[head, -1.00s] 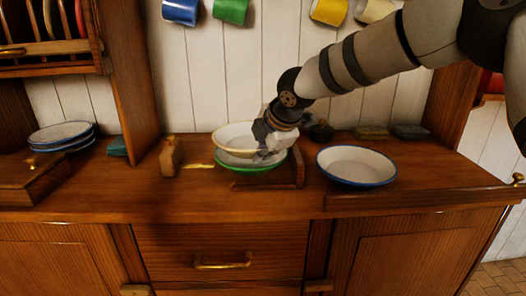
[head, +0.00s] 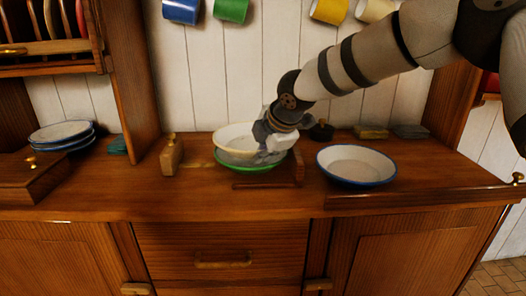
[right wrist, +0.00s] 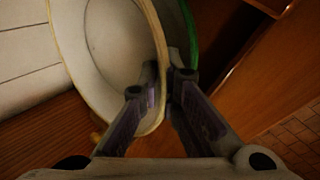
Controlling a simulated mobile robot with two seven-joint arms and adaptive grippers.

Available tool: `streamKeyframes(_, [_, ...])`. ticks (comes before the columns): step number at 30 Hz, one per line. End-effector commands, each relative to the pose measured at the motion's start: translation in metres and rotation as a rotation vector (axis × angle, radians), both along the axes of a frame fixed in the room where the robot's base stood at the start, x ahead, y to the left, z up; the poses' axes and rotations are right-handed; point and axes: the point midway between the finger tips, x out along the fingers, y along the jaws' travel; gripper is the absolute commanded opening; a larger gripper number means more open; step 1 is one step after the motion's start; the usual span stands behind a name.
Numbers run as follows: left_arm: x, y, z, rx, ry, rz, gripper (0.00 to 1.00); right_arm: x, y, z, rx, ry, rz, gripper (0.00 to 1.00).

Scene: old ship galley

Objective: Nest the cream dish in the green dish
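The cream dish (head: 232,133) is over the green dish (head: 250,168) on the counter, its right side tilted down. Only the green dish's front rim and side show below it, and I cannot tell whether the two touch. My right gripper (head: 270,146) is at the cream dish's right side. In the right wrist view, my right gripper's fingers (right wrist: 162,88) pinch the cream dish's rim (right wrist: 155,30) from both sides. A strip of the green dish (right wrist: 191,35) shows beyond the rim. My left gripper is not in view.
A white dish with a blue rim (head: 356,165) stands to the right. A low wooden rail (head: 298,166) borders the green dish. A wooden block (head: 171,155) stands to the left, with stacked plates (head: 61,134) farther left. Mugs (head: 231,9) hang above.

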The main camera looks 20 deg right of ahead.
Motion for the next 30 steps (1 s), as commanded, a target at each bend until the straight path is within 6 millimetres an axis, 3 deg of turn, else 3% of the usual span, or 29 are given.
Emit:
streamKeyframes(27, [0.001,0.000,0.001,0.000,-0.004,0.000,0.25,0.000,0.001,-0.010,0.000,-0.003,0.002,0.00])
streamKeyframes(30, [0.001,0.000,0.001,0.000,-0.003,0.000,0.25,0.000,0.000,-0.010,0.000,-0.003,0.001,0.28])
